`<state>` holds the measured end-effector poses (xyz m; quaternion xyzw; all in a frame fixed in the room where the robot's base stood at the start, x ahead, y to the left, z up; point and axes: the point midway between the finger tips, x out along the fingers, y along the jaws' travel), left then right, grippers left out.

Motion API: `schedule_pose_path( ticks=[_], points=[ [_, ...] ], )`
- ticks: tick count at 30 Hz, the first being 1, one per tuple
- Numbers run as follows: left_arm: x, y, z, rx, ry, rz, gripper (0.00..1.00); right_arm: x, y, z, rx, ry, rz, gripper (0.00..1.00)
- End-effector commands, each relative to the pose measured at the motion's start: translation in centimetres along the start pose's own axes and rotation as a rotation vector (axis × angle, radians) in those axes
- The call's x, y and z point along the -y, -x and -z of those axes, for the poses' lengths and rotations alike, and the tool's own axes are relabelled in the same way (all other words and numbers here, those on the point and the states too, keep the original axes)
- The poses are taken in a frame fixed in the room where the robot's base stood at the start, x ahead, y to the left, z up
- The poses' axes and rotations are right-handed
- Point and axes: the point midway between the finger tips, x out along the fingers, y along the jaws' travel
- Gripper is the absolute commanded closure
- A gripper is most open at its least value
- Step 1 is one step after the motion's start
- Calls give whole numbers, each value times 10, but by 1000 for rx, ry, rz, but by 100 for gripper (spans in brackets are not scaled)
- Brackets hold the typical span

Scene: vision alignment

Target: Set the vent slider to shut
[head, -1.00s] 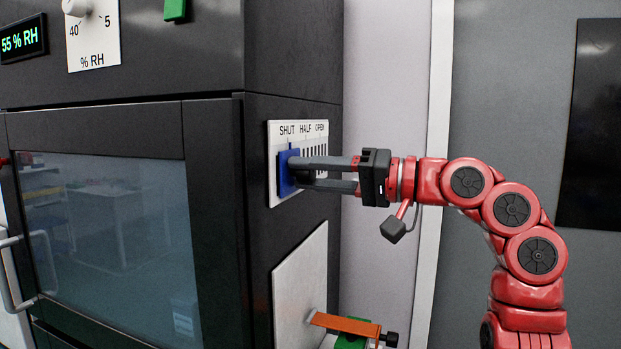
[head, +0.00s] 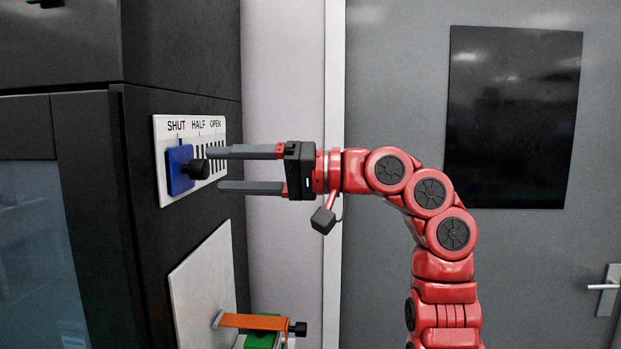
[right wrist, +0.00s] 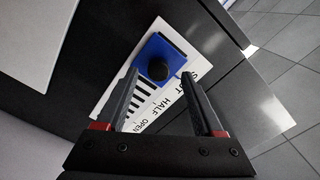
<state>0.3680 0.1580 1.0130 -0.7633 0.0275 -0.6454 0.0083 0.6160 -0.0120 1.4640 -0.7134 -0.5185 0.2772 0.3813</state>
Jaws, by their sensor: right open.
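The vent slider (head: 179,170) is a blue plate with a black knob (head: 196,169). It sits at the left end of the white vent panel (head: 162,131), below the SHUT label, and the dark slots under HALF and OPEN show uncovered. My right gripper (head: 213,170) is open, its two grey fingers one above the other, to the right of the knob and apart from it. In the right wrist view the blue slider (right wrist: 173,47) and knob (right wrist: 157,69) lie beyond the open fingertips, with nothing held. My left gripper is not in view.
The panel is on the side of a dark cabinet (head: 140,240). Below it are a pale plate (head: 205,275) and an orange lever (head: 250,321) with a black end, beside a green block (head: 262,340). Free room lies right of the cabinet, before the grey door (head: 540,240).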

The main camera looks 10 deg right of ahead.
Motion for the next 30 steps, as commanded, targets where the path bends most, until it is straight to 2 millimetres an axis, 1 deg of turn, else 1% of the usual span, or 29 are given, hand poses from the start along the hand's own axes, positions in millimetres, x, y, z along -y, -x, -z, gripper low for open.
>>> schedule_pose_path(
  ticks=[1, 3, 9, 12, 15, 18, 21, 30],
  points=[
    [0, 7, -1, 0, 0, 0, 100, -3, 16, -1, -6, 2, -4, 31],
    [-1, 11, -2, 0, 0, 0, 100, -3, 35, -1, -4, 2, -5, 31],
    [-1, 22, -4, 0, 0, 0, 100, -3, 86, -1, -4, -2, -2, 31],
    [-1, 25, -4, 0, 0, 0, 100, -2, 104, -1, -1, 0, -2, 31],
    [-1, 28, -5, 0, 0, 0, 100, -2, 118, -1, 0, -1, -3, 31],
    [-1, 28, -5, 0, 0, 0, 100, 0, 125, -1, 2, -1, -1, 31],
    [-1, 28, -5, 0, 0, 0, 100, 0, 128, -1, 2, 0, 0, 31],
    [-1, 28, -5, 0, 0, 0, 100, -2, 128, 1, -4, -3, 1, 31]
  ],
)
